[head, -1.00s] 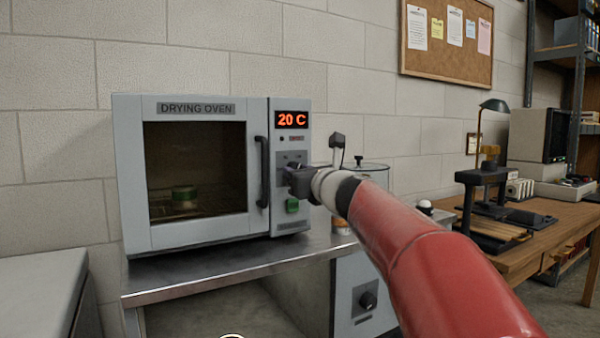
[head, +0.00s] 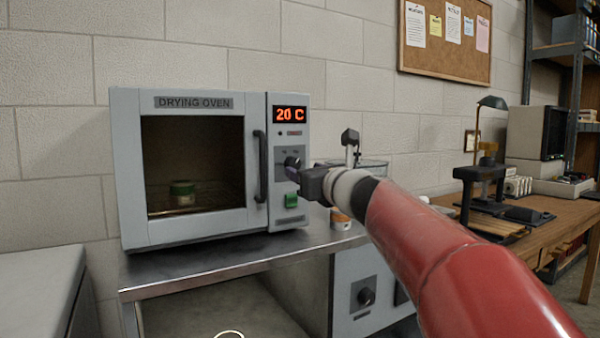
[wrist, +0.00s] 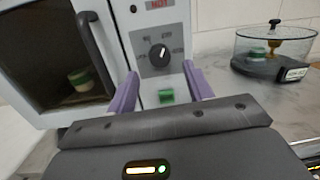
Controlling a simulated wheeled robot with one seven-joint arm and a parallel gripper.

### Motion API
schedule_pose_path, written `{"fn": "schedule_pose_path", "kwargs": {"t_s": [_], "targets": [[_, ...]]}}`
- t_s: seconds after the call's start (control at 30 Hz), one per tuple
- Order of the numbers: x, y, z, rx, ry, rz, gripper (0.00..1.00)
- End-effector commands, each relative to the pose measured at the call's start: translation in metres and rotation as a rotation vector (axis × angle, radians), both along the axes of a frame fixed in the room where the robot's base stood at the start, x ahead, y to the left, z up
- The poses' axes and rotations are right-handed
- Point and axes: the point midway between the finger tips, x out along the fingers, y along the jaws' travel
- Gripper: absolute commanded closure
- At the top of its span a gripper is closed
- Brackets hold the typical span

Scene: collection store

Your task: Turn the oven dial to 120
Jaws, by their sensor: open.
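The drying oven (head: 185,240) stands on a steel-topped bench, its door closed and its red display (head: 291,115) reading 20 C. The round black oven dial (head: 292,163) sits on the panel right of the door handle. In the wrist view the dial (wrist: 160,55) has a pale pointer mark, seemingly upward and slightly right; its scale numbers are too small to read surely. My gripper (wrist: 162,88) is open, its purple fingers spread below and either side of the dial, with nothing between them. In the head view my gripper (head: 295,172) is just in front of the panel.
A green button (head: 291,200) sits below the dial. The black door handle (head: 260,167) is close on the left. A clear round vessel (wrist: 275,50) stands to the right on the bench.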

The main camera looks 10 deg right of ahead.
Motion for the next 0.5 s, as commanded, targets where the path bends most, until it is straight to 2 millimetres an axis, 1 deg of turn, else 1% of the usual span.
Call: {"fn": "schedule_pose_path", "kwargs": {"t_s": [0.03,0.1,0.2,0.3,0.5], "targets": [[-0.009,-0.002,-0.002,0.001,-0.002,0.000,0.49],[-0.018,-0.005,-0.002,0.001,-0.001,-0.001,0.49],[-0.027,-0.008,-0.003,0.001,0.000,-0.001,0.49],[-0.032,-0.009,-0.003,0.001,0.000,0.000,0.49],[-0.032,-0.009,-0.003,0.001,0.001,0.000,0.49]]}}
